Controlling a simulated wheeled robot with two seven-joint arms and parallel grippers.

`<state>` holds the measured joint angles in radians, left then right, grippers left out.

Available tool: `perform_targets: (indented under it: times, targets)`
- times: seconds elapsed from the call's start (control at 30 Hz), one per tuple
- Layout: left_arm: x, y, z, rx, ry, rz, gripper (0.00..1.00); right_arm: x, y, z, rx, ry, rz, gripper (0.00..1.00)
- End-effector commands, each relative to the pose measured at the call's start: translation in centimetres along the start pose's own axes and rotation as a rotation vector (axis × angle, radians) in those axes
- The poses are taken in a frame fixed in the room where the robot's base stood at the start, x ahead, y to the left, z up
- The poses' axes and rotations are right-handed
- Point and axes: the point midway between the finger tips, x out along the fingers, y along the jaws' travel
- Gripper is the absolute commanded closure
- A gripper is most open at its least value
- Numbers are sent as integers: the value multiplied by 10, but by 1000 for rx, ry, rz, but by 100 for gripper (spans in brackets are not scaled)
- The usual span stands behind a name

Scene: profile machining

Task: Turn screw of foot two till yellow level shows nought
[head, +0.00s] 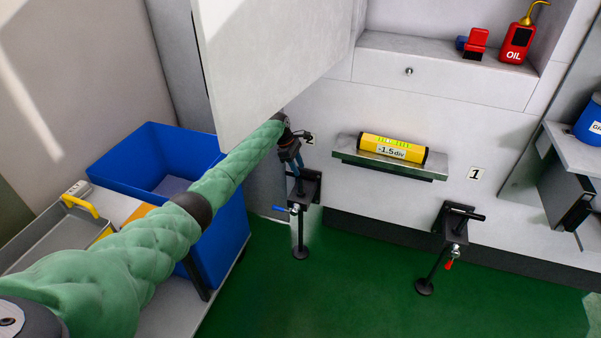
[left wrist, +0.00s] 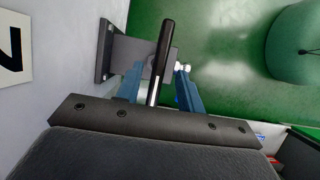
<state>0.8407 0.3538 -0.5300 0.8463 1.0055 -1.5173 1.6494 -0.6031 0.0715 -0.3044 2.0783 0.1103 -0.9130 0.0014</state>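The yellow level (head: 393,146) lies on a metal shelf, and its label reads -1.5 div. Foot two (head: 303,188) is a black bracket with a vertical screw, a round pad on the green floor and a blue-handled clamp (head: 280,209). My left gripper (head: 293,160) is over the top of foot two and hides part of it. In the left wrist view, its two blue fingers (left wrist: 160,80) stand apart on either side of the screw's black and silver bar (left wrist: 163,50), with gaps showing. My right gripper is out of view.
Foot one (head: 453,228), with a red-handled clamp, is on the right below label 1 (head: 475,174). A white panel (head: 270,65) juts out above my left forearm. A blue bin (head: 145,155) is at left. A red oil can (head: 517,42) stands on the ledge.

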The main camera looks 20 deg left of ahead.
Motion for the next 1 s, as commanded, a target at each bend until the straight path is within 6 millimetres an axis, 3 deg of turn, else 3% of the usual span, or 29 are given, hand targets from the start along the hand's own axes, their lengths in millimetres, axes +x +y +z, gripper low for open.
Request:
perform_targets:
  times: [0.23, 0.6, 0.8, 1.0]
  targets:
    - [26, 0, 0, 1, 0, -1, 62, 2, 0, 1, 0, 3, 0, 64]
    - [31, 0, 0, 1, -1, 0, 62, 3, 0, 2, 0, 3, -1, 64]
    - [31, 0, 0, 1, 0, 0, 100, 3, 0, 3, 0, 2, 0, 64]
    - [31, 0, 0, 6, 0, -2, 100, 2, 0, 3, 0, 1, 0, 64]
